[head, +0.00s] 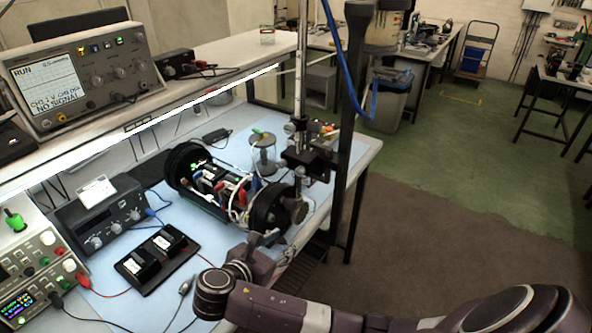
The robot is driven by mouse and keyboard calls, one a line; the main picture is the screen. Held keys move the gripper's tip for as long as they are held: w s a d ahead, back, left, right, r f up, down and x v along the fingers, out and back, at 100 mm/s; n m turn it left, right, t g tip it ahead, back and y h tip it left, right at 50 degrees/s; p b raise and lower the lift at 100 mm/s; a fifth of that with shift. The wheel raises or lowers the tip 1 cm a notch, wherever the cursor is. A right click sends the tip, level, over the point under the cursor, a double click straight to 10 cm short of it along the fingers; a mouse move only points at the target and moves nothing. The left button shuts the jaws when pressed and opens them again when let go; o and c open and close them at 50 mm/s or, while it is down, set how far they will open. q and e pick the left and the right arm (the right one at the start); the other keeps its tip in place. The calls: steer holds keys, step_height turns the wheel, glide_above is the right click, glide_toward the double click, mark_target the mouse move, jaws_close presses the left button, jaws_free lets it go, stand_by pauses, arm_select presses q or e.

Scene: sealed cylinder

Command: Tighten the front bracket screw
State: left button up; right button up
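The cylinder assembly (212,187) lies on the light blue mat, with electronics and wires between two black end rings. Its near end ring (277,210) faces the table's right side. The front bracket and its screw are too small or hidden to make out. My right gripper (262,238) is at the lower edge of the near end ring, very close to it. I cannot tell whether it touches. Its fingers are small and dark, so I cannot tell whether they are open or shut, or whether they hold a tool. My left gripper is not in view.
A glass jar (264,158) with a green-topped item stands behind the cylinder. A metal stand (302,120) rises close to its right. A black tray with two modules (157,258) and bench instruments (103,213) are on the left. An oscilloscope (85,75) sits on the shelf.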

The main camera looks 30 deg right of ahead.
mark_target(298, 173)
steer(key=w+d+r+n+h, duration=0.3)
steer(key=w+r+n+h, duration=0.15)
steer(key=r, duration=0.75)
steer(key=shift+m+t+h, duration=0.3)
steer(key=shift+m+h, duration=0.05)
steer(key=shift+m, duration=0.1)
steer(key=p+x, duration=0.1)
steer(key=x, duration=0.2)
steer(key=p+x, duration=0.1)
steer(key=x, duration=0.3)
steer(key=shift+w+a, duration=0.15)
steer(key=shift+w, duration=0.25)
steer(key=shift+w+d+f, duration=0.15)
steer(key=shift+d, duration=0.25)
steer(key=shift+c, duration=0.2)
jaws_close()
